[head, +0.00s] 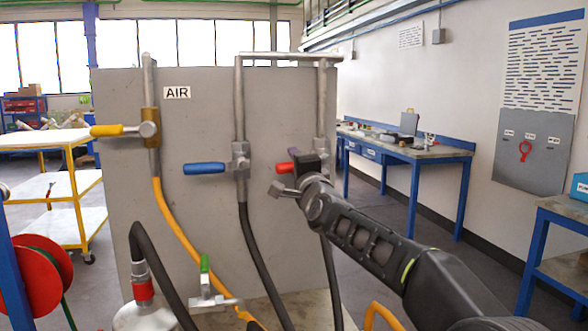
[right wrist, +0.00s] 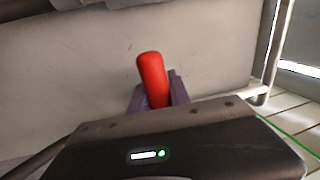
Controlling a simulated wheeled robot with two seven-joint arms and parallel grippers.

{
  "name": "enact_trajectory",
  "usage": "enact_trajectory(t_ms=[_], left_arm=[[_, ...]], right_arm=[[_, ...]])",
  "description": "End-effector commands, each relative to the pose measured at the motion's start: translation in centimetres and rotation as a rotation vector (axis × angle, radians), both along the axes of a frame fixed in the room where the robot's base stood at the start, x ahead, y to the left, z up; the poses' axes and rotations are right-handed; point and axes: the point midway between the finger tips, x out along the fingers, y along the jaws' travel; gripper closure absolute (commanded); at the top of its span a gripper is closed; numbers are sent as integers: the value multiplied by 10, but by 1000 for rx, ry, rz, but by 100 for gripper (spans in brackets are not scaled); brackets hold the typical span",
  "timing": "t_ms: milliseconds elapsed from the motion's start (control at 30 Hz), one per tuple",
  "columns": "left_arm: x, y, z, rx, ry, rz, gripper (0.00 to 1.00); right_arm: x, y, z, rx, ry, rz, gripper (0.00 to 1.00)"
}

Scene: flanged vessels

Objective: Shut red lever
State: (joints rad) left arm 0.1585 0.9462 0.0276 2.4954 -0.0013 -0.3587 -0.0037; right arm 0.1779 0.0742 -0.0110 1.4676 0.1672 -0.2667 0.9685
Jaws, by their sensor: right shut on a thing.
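The red lever (head: 285,168) is on the right-hand pipe of the grey panel (head: 200,120). In the head view its red end sticks out to the left of my right gripper (head: 300,166), which covers the rest of it and most of the valve. In the right wrist view the red lever (right wrist: 152,80) stands between the two purple-grey fingers (right wrist: 158,97), which are shut on it. My left gripper is not in view.
A blue lever (head: 204,168) on the middle pipe and a yellow lever (head: 108,130) by the AIR label point left. A green-handled valve (head: 205,264) sits low in front. Dark hoses hang below. A blue workbench (head: 400,150) stands behind at right.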

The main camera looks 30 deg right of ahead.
Motion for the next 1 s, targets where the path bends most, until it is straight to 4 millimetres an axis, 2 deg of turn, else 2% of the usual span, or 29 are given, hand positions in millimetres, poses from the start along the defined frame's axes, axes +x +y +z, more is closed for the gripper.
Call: enact_trajectory(t_ms=[300, 667, 700, 933, 1000], left_arm=[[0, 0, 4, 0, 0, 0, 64], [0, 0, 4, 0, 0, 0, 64], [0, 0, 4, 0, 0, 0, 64], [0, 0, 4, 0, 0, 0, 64], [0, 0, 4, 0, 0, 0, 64]], right_arm=[[0, -1, 8, 87, -31, 0, 100], [-1, -2, 9, 93, -35, -2, 100], [-1, -2, 9, 93, -36, -1, 76], [-1, -2, 8, 91, -34, -1, 57], [-1, -1, 8, 90, -33, -1, 55]])
